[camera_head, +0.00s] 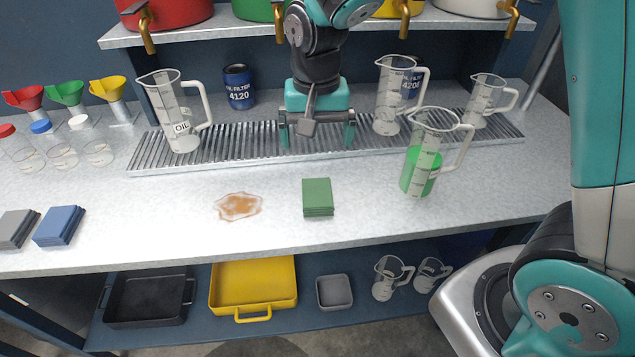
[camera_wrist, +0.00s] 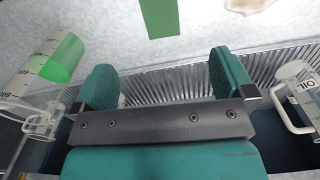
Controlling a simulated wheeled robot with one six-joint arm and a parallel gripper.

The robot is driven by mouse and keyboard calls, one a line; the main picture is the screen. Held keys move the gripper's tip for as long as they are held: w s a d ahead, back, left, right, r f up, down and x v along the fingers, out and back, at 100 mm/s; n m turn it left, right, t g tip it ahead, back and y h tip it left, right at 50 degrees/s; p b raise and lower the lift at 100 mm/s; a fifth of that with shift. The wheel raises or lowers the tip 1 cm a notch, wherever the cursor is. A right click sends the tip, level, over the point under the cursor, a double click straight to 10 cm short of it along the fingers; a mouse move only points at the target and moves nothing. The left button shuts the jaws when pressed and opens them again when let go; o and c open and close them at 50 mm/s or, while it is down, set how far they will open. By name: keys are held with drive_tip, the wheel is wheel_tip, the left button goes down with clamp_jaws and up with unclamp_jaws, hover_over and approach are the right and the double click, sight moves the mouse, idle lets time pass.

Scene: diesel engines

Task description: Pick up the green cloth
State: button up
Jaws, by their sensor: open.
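The green cloth (camera_head: 317,197) is a folded stack lying on the grey bench top, right of an orange-brown spill. In the wrist view the green cloth (camera_wrist: 159,17) shows at the top edge, partly cut off, beyond the fingertips. My gripper (camera_head: 317,130) is above the ribbed metal grate, behind the cloth and apart from it. In the wrist view my gripper (camera_wrist: 160,78) has its two teal fingers spread wide with nothing between them.
The spill (camera_head: 238,206) lies left of the cloth. A jug with green liquid (camera_head: 421,165) stands to the right, an OIL jug (camera_head: 178,115) at the back left. Blue (camera_head: 59,226) and grey cloths (camera_head: 14,229) lie far left.

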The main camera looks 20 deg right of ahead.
hover_over(318, 196)
wheel_tip(318, 196, down, 11)
drive_tip(key=shift+s+a+f+p, duration=0.1)
drive_tip(key=shift+s+a+p, duration=0.05)
drive_tip(key=shift+p, duration=0.25)
drive_tip(key=shift+f+p, duration=0.6)
drive_tip(key=shift+f, duration=2.05)
drive_tip(key=c, duration=1)
